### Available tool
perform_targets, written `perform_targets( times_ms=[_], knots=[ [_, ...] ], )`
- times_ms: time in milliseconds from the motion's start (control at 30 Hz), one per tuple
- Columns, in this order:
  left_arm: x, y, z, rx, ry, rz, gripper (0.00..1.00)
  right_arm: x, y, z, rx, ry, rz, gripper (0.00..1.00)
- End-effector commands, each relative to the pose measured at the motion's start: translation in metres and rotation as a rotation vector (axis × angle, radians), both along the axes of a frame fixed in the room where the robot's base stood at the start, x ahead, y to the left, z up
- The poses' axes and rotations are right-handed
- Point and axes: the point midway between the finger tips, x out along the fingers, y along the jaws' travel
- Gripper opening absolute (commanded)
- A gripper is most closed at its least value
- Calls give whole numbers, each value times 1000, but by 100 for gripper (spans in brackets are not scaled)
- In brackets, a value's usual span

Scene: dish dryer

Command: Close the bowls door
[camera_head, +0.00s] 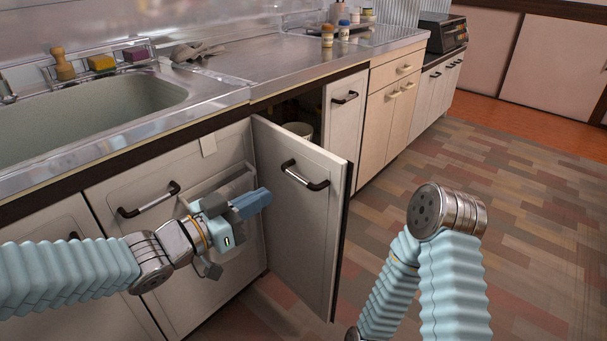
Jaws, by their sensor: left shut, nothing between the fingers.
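The door (300,235) under the counter, apparently the bowls door, stands open in the middle of the view. It is attached at its left edge, and its free right edge swings out toward me. Its white outer face, with a dark-ended bar handle (304,176), faces me. Behind its top edge is the dark cabinet opening, with a pale round item (299,129) partly showing. My left gripper (264,198) is shut and empty, in front of the door's left part, below and left of the handle. I cannot tell whether it touches the door. My right gripper is out of view.
A closed door (344,120) stands right of the opening. The sink (90,110) and steel counter (270,65) are above. The patterned floor (490,190) at right is clear apart from my right arm.

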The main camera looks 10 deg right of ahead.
Motion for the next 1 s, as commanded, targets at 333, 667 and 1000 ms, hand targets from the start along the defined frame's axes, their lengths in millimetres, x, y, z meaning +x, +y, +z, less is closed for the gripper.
perform_targets(
  times_ms=[333, 667, 1000],
  knots=[
    [24, -44, 1, 0, -7, -10, 0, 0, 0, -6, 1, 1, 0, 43],
    [59, -100, 2, 0, -7, -7, 0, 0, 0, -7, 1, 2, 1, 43],
    [71, -119, 2, 1, -7, -5, 0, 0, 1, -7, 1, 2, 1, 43]
  ],
)
